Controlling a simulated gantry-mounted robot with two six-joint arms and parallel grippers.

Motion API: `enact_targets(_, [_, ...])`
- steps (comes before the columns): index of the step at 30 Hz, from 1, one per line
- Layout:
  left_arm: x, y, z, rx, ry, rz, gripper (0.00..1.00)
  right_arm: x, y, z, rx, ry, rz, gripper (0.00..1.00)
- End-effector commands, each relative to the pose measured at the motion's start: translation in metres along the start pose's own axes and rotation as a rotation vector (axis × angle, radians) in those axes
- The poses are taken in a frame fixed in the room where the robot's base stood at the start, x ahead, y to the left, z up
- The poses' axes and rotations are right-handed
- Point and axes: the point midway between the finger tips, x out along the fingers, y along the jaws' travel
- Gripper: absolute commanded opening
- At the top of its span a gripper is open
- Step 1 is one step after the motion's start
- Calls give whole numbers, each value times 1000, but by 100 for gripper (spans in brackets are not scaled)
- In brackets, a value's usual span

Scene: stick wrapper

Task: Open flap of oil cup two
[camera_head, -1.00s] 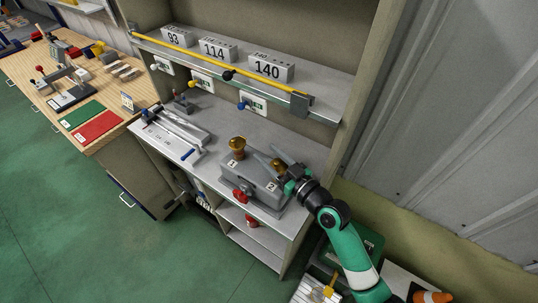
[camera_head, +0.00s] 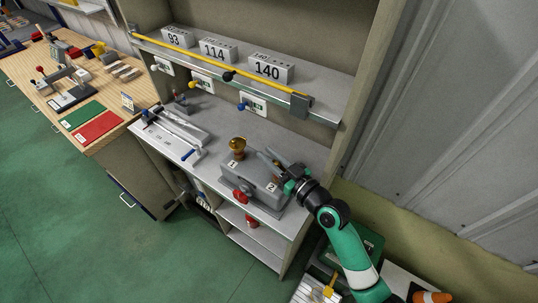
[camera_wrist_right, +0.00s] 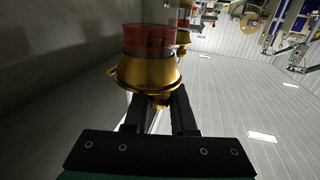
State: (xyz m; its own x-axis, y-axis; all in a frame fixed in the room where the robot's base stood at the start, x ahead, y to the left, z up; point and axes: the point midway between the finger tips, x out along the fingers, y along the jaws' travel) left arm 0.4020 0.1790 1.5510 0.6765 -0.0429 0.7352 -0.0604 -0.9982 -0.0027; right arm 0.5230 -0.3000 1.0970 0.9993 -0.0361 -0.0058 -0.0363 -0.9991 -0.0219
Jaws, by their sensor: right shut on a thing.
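Oil cup two (camera_head: 276,178) is a brass cup on the grey box beside the label "2". In the head view my right gripper covers most of it. In the right wrist view a brass cup (camera_wrist_right: 148,74) with a dark red band fills the upper middle. My right gripper (camera_wrist_right: 160,103) has its fingers at the cup's narrow end, shut on a part of it. The exact part held, and the flap's position, are hard to make out. In the head view my right gripper (camera_head: 279,164) comes in from the right. My left gripper is not in view.
Oil cup one (camera_head: 238,146) stands upright at the left of the grey box (camera_head: 252,178). A red knob (camera_head: 241,196) is on the box front. A grey clamp-like fixture (camera_head: 180,132) lies further left. A shelf with numbered blocks (camera_head: 271,68) and a yellow bar (camera_head: 215,60) is above.

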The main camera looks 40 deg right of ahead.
Motion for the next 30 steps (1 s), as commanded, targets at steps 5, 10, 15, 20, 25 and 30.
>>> enact_targets(5, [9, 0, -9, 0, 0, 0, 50, 0, 2, -6, 65, -18, 0, 0])
enact_targets(10, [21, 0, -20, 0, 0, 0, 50, 1, 6, -11, 175, -48, 2, 0])
enact_targets(15, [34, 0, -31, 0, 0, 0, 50, 3, 11, -16, 321, -86, 2, 0])
enact_targets(20, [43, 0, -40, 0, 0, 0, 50, 4, 16, -18, 466, -124, 2, 0])
enact_targets(25, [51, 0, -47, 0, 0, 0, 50, 6, 22, -19, 609, -162, 1, 0])
enact_targets(30, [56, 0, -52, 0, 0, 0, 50, 7, 27, -19, 725, -193, 1, 0])
